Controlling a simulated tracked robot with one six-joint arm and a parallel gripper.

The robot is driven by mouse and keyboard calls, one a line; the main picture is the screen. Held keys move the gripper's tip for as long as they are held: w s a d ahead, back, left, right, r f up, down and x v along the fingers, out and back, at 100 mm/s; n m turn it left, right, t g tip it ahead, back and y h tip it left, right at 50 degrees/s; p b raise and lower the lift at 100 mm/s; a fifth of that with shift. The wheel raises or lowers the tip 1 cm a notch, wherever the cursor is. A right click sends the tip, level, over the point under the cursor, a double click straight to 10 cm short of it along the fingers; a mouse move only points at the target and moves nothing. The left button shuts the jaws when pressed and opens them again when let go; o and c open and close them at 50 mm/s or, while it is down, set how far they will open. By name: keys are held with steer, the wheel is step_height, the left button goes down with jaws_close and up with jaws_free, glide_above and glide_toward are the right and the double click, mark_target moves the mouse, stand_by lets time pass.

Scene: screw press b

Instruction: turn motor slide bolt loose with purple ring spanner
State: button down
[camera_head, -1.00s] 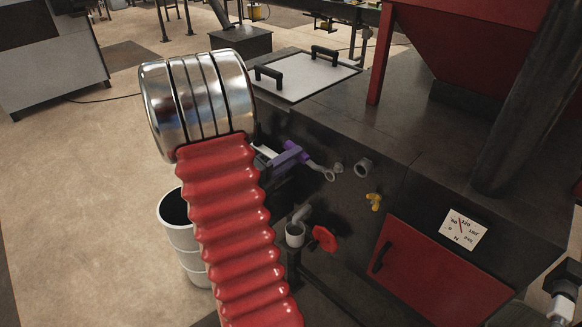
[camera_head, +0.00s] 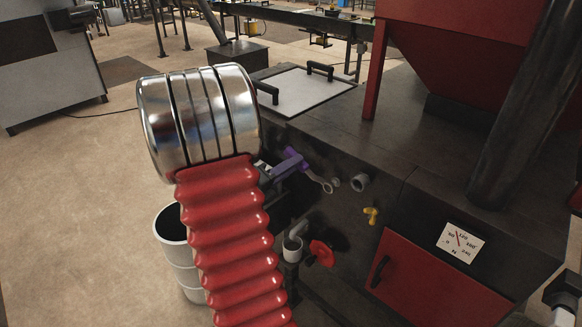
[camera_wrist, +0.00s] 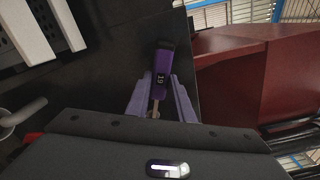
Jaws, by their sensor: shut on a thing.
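The purple ring spanner (camera_head: 297,160) is held in my gripper (camera_head: 284,169) beside the dark machine's side, its grey ring end pointing down and right. A small round grey part (camera_head: 336,182), which looks like the motor slide bolt, sits on the machine face just right of the ring. The ring appears beside it, not around it; whether they touch I cannot tell. In the wrist view the purple handle (camera_wrist: 160,76), marked 19, stands between the closed fingers of my gripper (camera_wrist: 157,99). The ring end and the bolt cannot be made out there.
A grey round fitting (camera_head: 359,183), a yellow valve handle (camera_head: 371,215), a red handwheel (camera_head: 321,252) and a grey pipe elbow (camera_head: 293,242) stick out nearby. A red door (camera_head: 424,287) is at lower right. A white bin (camera_head: 184,267) stands on the floor at left.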

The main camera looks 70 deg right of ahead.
steer(key=shift+x, duration=1)
stand_by(1.3)
stand_by(0.5)
steer(key=shift+w+d+f+n, duration=0.1)
steer(key=shift+w+f+n, duration=0.1)
steer(key=shift+f+n, duration=0.65)
steer(key=shift+w+d+f+n, duration=0.1)
steer(key=shift+w+f+n, duration=0.1)
steer(key=shift+f+n, duration=0.65)
steer(key=shift+r, duration=0.1)
steer(key=shift+s+a+f+n, duration=0.1)
steer(key=shift+s+f+n, duration=0.05)
steer(key=shift+f+n, duration=1.6)
steer(key=shift+r, duration=0.1)
